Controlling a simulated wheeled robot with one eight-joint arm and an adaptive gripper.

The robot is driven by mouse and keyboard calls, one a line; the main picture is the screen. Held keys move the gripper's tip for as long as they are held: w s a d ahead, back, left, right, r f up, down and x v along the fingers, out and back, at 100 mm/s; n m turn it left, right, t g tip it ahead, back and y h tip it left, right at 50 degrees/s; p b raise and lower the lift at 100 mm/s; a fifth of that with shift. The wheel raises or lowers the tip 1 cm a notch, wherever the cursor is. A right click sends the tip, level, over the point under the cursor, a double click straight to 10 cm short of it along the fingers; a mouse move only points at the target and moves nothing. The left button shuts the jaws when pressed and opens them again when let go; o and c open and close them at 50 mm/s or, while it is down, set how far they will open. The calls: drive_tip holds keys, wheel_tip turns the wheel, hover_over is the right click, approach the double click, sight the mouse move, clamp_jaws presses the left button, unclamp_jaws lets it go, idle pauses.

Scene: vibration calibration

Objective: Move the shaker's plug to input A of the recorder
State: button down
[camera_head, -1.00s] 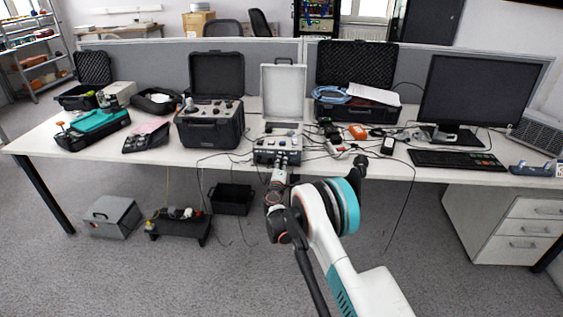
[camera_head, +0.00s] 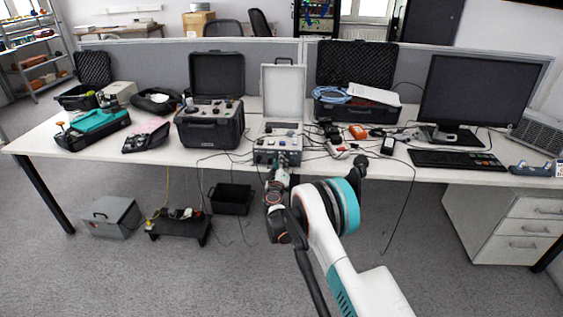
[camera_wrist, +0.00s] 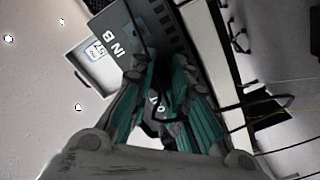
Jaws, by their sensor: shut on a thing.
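The recorder (camera_head: 265,157) is a grey box with an open white lid (camera_head: 283,95) at the front middle of the desk. My gripper (camera_head: 282,163) is at its front side. In the wrist view, my gripper (camera_wrist: 164,80) has its teal-lined fingers closed around a dark plug with a black cable. The fingers hide most of the plug. A dark panel (camera_wrist: 118,30) with the white lettering "IN B" lies just beyond the fingertips. I cannot tell whether the plug touches a socket. Input A is not clearly readable, and I cannot identify the shaker.
An open black case (camera_head: 210,128) stands left of the recorder. Cables and small devices (camera_head: 340,150) lie to its right, near a keyboard (camera_head: 456,160) and monitor (camera_head: 475,95). Cables hang over the desk's front edge. A black bin (camera_head: 231,199) and a low black stand (camera_head: 180,226) are below.

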drive_tip(key=shift+m, duration=1)
drive_tip(key=c, duration=1.5)
unclamp_jaws()
drive_tip(key=shift+o, duration=0.2)
drive_tip(key=shift+s+a, duration=0.1)
drive_tip(key=shift+s, duration=2.45)
